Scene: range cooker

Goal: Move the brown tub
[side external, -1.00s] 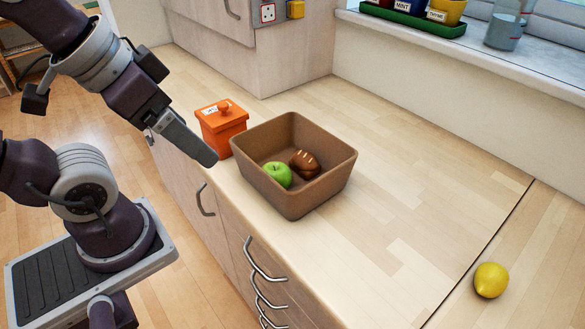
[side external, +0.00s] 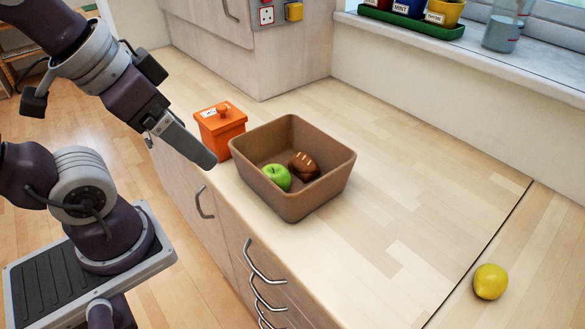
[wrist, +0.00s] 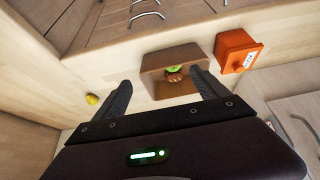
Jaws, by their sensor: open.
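The brown tub (side external: 312,198) stands upright on the wooden worktop near its front edge. It holds a green apple (side external: 277,177) and a brown bread loaf (side external: 304,166). In the wrist view the tub (wrist: 150,62) lies beyond my fingers, about between them, with the apple and loaf inside. My gripper (side external: 211,163) is to the left of the tub in the side view, above the counter's front edge and apart from the tub. In the wrist view my gripper (wrist: 158,88) has its two fingers spread wide with nothing between them.
An orange lidded box (side external: 221,130) stands close to the tub's left. A lemon (side external: 490,281) lies at the lower right, beyond a seam in the worktop. Drawer handles (side external: 265,262) jut out below the front edge. The worktop right of the tub is clear.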

